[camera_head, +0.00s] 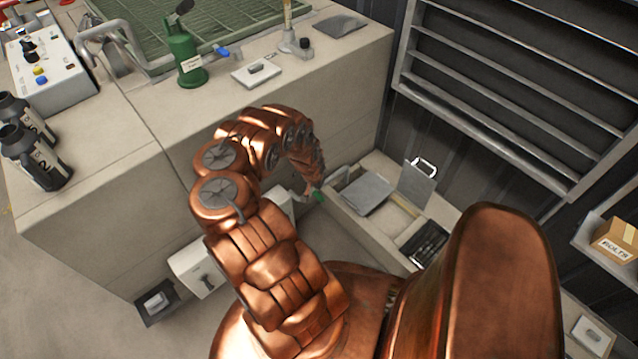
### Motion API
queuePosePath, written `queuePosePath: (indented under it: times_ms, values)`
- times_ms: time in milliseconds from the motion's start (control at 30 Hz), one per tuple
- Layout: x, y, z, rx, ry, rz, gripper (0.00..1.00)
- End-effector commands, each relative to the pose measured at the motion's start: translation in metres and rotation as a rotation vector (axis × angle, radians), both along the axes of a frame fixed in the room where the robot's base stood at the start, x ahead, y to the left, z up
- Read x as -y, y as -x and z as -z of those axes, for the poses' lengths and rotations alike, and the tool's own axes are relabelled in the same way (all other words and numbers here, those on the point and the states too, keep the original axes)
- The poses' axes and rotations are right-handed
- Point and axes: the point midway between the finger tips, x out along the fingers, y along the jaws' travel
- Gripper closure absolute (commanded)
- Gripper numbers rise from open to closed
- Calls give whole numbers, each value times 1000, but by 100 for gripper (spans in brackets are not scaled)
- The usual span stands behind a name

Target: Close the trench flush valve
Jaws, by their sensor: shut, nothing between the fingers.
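My copper-coloured arm reaches out from the bottom of the view and bends down toward the far right corner of the counter. My gripper (313,184) is at its far end, small and partly hidden by the arm, shut and empty. A small green part (319,196) shows right at the gripper's tip, beside a floor-level box; it may be a valve handle, but I cannot tell, nor whether the gripper touches it. A blue lever (222,52) sits on the counter beside a green bottle-shaped body (187,60). I cannot tell which part is the trench flush valve.
The counter (120,150) holds a control box (45,68), dark bottles (38,160) and a green grate (165,25). A low open tray (430,215) with a clipboard (417,180) stands right of the gripper. A wall rack (500,90) and boxed shelf bound the right side.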

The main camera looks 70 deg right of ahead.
Motion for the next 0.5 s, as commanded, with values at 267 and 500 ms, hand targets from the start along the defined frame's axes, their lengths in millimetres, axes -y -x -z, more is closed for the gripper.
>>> queuePosePath:
  times_ms: [267,500]
  values:
    - [-3,-1,-16,0,2,2,100]
    - [-4,-1,-15,0,2,2,100]
